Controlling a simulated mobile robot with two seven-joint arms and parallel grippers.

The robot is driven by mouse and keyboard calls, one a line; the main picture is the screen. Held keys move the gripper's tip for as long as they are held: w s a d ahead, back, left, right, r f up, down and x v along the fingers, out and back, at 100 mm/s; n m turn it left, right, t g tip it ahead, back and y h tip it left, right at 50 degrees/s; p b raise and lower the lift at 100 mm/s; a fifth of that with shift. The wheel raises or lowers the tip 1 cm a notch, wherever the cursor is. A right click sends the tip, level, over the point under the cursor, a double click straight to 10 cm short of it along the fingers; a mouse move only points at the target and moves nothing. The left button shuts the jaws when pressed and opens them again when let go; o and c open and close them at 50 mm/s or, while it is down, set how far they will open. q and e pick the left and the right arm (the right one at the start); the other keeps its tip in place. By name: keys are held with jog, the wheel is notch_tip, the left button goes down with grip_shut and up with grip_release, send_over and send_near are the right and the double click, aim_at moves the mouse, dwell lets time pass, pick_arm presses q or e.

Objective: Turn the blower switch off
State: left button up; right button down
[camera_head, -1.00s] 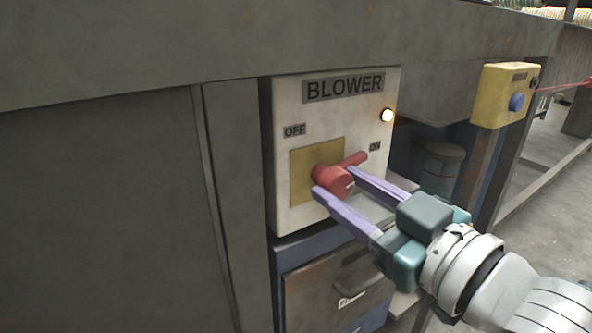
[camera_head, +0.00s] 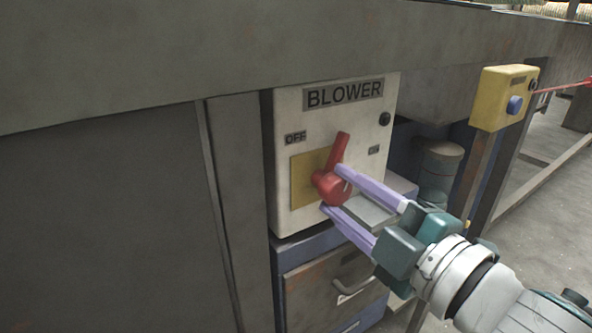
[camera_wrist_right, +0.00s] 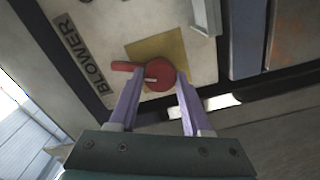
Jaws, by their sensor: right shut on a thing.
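The blower switch is a red rotary handle (camera_head: 331,183) on a yellow plate (camera_head: 303,182) on the white box (camera_head: 290,215) labelled BLOWER. Its lever points up and slightly right, between the OFF label (camera_head: 295,138) and the ON label (camera_head: 374,150). The lamp (camera_head: 385,119) at the box's upper right is dark. My right gripper (camera_head: 332,188) is shut on the red handle, one finger on each side of its hub. The right wrist view also shows the fingers around the red hub (camera_wrist_right: 159,77). My left gripper is not in view.
A yellow box with a blue button (camera_head: 515,104) stands on a post at the right. A grey beam (camera_head: 230,50) runs above the blower box. A drawer cabinet (camera_head: 335,285) is below it. Open floor (camera_head: 550,210) lies at the right.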

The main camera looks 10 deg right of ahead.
jog(key=shift+n, duration=2.3)
jog(key=shift+c, duration=1.7)
grip_release()
jog(key=shift+s, duration=0.1)
jog(key=p+v, duration=0.1)
jog(key=v, duration=0.8)
jog(key=shift+s+d, duration=0.2)
jog(key=shift+s, duration=0.15)
